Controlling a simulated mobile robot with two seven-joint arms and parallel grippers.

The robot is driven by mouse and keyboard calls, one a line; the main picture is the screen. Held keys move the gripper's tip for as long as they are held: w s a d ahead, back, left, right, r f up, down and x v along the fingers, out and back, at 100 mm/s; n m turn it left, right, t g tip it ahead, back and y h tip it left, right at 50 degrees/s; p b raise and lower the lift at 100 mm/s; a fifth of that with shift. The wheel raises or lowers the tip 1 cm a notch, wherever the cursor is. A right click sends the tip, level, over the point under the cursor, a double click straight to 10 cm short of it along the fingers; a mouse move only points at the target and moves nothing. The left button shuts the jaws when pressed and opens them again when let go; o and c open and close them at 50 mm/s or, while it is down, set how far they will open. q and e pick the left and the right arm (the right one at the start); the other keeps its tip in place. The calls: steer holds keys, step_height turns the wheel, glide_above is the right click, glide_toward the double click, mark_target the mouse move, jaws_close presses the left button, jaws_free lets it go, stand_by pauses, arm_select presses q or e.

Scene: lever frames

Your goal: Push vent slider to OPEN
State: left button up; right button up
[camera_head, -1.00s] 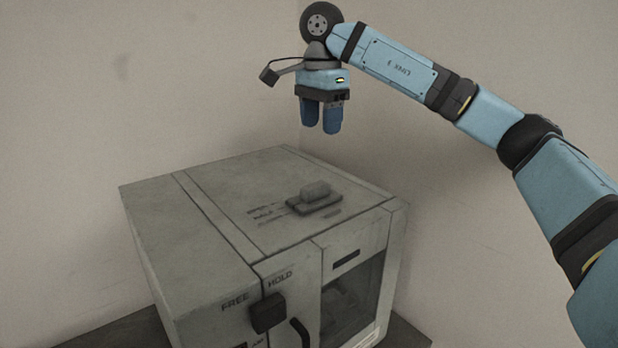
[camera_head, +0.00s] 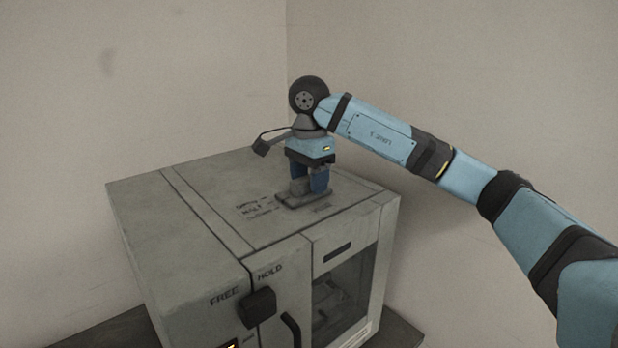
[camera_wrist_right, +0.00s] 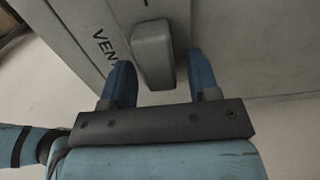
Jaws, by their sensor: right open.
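The vent slider is a small grey block on a dark track plate on top of a grey box-shaped machine (camera_head: 180,215). In the head view the slider (camera_head: 299,187) is partly hidden by my right gripper (camera_head: 309,190), which has come down from above. In the right wrist view the slider (camera_wrist_right: 152,52) shows close up, beside printed "VENT" lettering. The blue fingers of my right gripper (camera_wrist_right: 160,82) are apart, one to each side of the slider's near end, with a visible gap on the right. My left gripper is not in view.
The machine's front has a dark knob (camera_head: 259,308) near "FREE" and "HOLD" lettering, a curved black handle (camera_head: 291,330) and a windowed door (camera_head: 340,300). Pale walls meet in a corner behind. The top's left part is clear.

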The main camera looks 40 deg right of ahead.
jaws_close()
steer(key=w, duration=0.5)
steer(key=shift+a, duration=0.25)
steer(key=shift+w+d, duration=0.1)
steer(key=shift+w, duration=0.05)
steer(key=shift+r, duration=0.1)
steer(key=shift+c, duration=0.7)
jaws_free()
steer(key=shift+o, duration=0.7)
steer(key=shift+w, duration=0.15)
